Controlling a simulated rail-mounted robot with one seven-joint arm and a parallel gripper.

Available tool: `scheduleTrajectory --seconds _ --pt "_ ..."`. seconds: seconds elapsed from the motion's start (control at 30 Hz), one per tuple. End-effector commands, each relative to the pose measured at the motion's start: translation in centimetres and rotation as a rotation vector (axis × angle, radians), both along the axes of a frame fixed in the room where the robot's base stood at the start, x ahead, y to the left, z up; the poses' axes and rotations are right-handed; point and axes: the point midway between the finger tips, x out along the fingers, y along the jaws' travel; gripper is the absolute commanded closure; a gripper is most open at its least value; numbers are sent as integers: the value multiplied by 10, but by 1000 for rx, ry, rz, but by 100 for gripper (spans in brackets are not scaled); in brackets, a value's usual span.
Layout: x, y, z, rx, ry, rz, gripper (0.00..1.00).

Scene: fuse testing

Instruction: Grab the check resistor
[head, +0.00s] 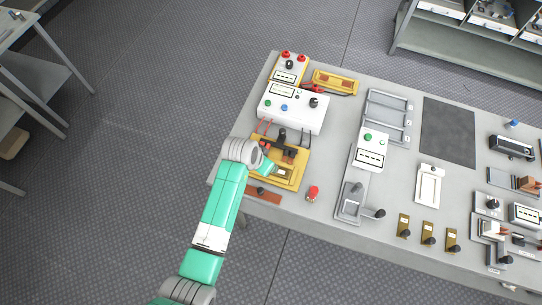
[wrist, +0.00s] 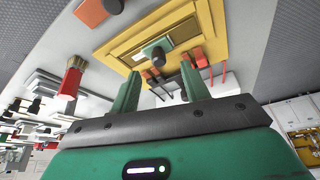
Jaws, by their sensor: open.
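No label lets me tell for sure which part is the check resistor. A small pale green block with a black knob (wrist: 158,52) sits in a yellow fixture (wrist: 120,45) in the wrist view. The fixture also shows in the head view (head: 295,184), near the table's left front edge. My gripper (wrist: 160,88) is open and empty, its two green fingers apart and pointing toward the fixture. In the head view my gripper (head: 267,167) is over the fixture and hides part of it. The fingers do not appear to touch the knob.
A white tester box (head: 293,108) with red leads stands behind the fixture. An orange-brown block with a black knob (head: 263,195) lies in front. A yellow tray (head: 335,82) lies farther back.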

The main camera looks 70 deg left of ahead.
Motion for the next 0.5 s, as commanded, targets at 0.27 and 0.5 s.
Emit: scheduleTrajectory --seconds 0.27,0.5 --pt "10 5 -23 2 0 -1 54" --pt "26 12 -60 2 -1 -1 54"
